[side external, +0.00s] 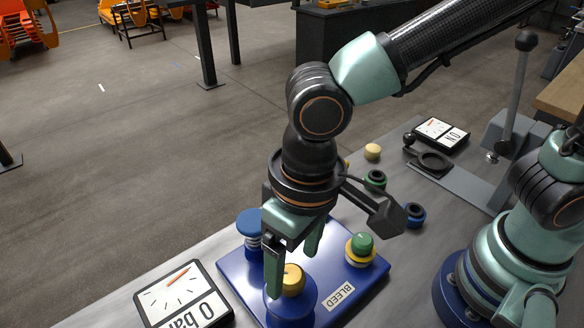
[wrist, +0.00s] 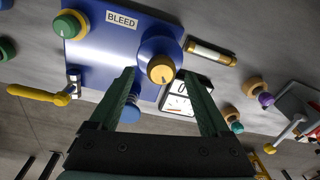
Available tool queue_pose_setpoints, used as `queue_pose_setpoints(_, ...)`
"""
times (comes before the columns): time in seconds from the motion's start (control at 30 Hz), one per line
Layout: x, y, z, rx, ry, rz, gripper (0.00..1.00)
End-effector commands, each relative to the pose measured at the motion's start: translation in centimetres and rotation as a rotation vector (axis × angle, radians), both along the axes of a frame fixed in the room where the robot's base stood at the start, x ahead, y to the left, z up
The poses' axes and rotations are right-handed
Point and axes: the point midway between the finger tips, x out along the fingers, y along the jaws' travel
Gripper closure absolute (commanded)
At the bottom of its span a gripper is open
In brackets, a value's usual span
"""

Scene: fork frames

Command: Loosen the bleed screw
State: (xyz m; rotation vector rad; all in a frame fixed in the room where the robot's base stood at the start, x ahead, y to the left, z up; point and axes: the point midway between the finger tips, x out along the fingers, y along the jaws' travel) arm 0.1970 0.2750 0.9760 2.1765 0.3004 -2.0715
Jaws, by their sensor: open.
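A blue block (side external: 232,268) labelled BLEED (side external: 340,296) lies on the grey bench. A round brass-yellow screw head (side external: 292,279) tops a blue cylinder on its near side; it also shows in the wrist view (wrist: 161,69). I cannot tell whether this head or the green knob (side external: 362,244) with a yellow collar is the bleed screw. My gripper (side external: 292,277) points down and is open, with its fingers on either side of the brass head in both views. I cannot see whether they touch it. In the wrist view, the fingertips (wrist: 160,75) frame the head.
A gauge (side external: 183,298) reading 0 bar stands left of the block. A blue spring-necked knob (side external: 249,222) rises at the block's back left. Small coloured caps and a lever (side external: 515,90) stand farther back. In the wrist view, a yellow handle (wrist: 38,93) juts out beside the block.

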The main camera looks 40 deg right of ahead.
Motion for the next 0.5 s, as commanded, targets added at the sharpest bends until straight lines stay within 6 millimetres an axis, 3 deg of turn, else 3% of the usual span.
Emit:
queue_pose_setpoints(0.3,-0.2,-0.4,6.6,0.003,-0.002,-0.001,0.19)
queue_pose_setpoints(0.5,-0.3,-0.6,8.9,0.000,0.000,-0.002,0.19)
